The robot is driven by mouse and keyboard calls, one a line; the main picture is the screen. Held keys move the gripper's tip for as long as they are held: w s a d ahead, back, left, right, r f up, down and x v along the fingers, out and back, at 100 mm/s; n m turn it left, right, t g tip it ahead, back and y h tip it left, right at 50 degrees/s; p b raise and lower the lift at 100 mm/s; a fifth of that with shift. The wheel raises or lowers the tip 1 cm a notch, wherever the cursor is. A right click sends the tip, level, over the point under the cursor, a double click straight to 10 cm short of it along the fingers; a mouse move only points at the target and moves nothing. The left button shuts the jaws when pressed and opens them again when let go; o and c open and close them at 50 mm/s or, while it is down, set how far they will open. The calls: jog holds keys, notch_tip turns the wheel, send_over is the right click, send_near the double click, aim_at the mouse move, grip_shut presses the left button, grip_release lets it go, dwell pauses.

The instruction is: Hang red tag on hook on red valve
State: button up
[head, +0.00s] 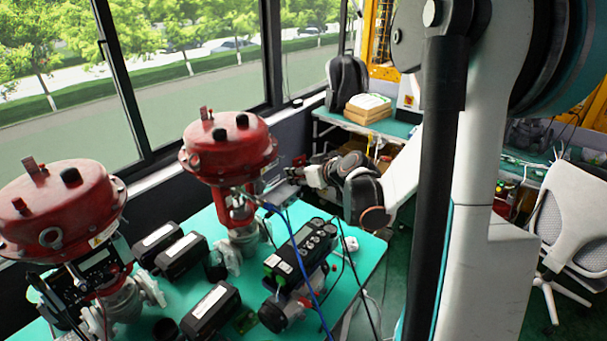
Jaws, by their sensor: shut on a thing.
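Two red valves stand on the teal table, a near one (60,208) at the left and a far one (228,148) near the middle, each with a domed red top. My gripper (301,172) is at the right side of the far valve, close to the grey box on its side. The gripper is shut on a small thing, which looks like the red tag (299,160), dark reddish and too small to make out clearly. I cannot tell whether it touches the valve. The hook cannot be made out.
The teal table (350,270) holds several black boxes (168,248) and a black device (300,255) with a blue cable running past it. Windows stand behind the valves. A shelf with a backpack (347,82) is at the back. A grey chair (575,225) stands at the right.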

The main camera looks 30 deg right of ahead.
jog(key=w+a+f, duration=0.1)
jog(key=w+a, duration=0.1)
jog(key=w, duration=0.3)
jog(key=shift+w, duration=0.3)
jog(key=shift+w+a+f+b, duration=0.2)
jog(key=shift+w+b, duration=0.1)
jog(key=shift+b, duration=0.2)
jog(key=shift+c, duration=1)
jog(key=o, duration=1.3)
jog(key=shift+w, duration=0.15)
jog(key=v, duration=1.2)
jog(key=shift+f, duration=0.15)
